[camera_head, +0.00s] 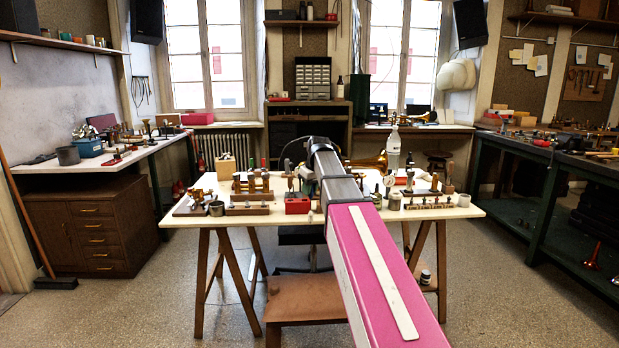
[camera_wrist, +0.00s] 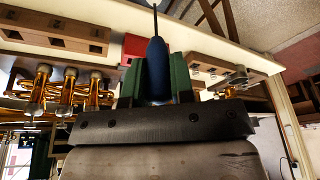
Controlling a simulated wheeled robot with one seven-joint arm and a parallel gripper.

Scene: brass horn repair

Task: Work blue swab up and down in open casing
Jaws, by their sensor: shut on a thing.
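My gripper (camera_wrist: 156,76) has green fingers shut on the blue handle of the swab (camera_wrist: 157,62). Brass valve casings (camera_wrist: 68,92) stand in a row left of my gripper in the wrist view, apart from the handle. In the head view a brass valve assembly (camera_head: 252,185) stands on the white table left of my arm. My arm hides the gripper and swab there, and I cannot tell whether the rod is inside a casing.
The white table (camera_head: 458,213) is crowded with small parts. A red block (camera_head: 297,204) sits near its front edge, left of my arm. A brass bell (camera_head: 372,162) and a white bottle (camera_head: 393,148) stand behind.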

